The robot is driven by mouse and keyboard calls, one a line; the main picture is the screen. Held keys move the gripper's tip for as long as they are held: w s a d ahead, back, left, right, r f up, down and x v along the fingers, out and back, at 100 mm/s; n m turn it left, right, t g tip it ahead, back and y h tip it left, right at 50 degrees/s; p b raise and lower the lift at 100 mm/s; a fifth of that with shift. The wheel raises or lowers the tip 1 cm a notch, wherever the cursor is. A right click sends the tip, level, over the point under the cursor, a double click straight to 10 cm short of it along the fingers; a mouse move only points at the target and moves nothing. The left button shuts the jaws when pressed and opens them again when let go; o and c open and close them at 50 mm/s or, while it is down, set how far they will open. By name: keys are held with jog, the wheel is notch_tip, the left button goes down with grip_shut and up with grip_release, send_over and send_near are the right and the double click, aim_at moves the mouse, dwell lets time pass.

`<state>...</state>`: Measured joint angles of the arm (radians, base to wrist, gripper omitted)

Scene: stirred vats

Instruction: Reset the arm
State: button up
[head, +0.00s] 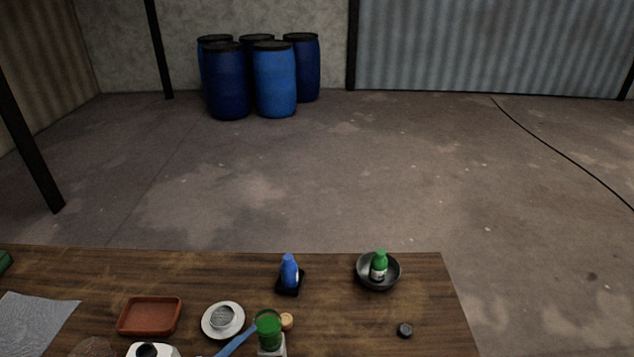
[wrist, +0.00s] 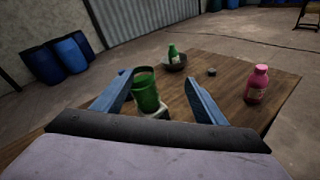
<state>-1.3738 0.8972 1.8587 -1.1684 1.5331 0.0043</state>
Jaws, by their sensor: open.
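In the wrist view my gripper (wrist: 158,78) shows two blue fingers spread wide apart with nothing held between them. A green cup (wrist: 146,92) shows beyond and between the fingers, on a pale block (wrist: 158,114). In the head view the green cup (head: 268,330) stands on its pale block (head: 272,350) near the front edge. A blue strip (head: 236,341) reaches toward the cup from the lower left; its colour matches my fingers, but I cannot tell surely what it is.
The wooden table (head: 340,325) holds a blue bottle (head: 289,272), a green bottle (head: 379,267) in a dark bowl (head: 364,279), a black cap (head: 405,330), a white plate (head: 207,331), a brown tray (head: 150,333) and a pink bottle (wrist: 257,85). Blue barrels (head: 227,85) stand far behind.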

jog(key=d+f+m+g+h+b, duration=0.25)
jog(key=d+m+g, duration=0.6)
jog(key=d, duration=0.65)
jog(key=s+d+f+m+g+y+b, duration=0.25)
jog(key=d+m+y, duration=0.3)
jog(key=m, duration=0.35)
jog(key=s+d+f+m+g+y+b, duration=0.2)
jog(key=s+d+f+m+y+b, duration=0.15)
jog(key=d+m+y, duration=0.35)
notch_tip(320, 180, up, 20)
jog(key=a+f+h+p, duration=0.1)
jog(key=h+p, duration=0.1)
jog(key=p, duration=1.7)
jog(key=shift+m, duration=0.45)
jog(key=f+b, duration=0.1)
jog(key=b, duration=0.1)
jog(key=f+b, duration=0.3)
jog(key=f, duration=0.1)
jog(key=shift+s+a+b, duration=0.15)
jog(key=shift+s+b, duration=0.25)
jog(key=shift+r, duration=0.1)
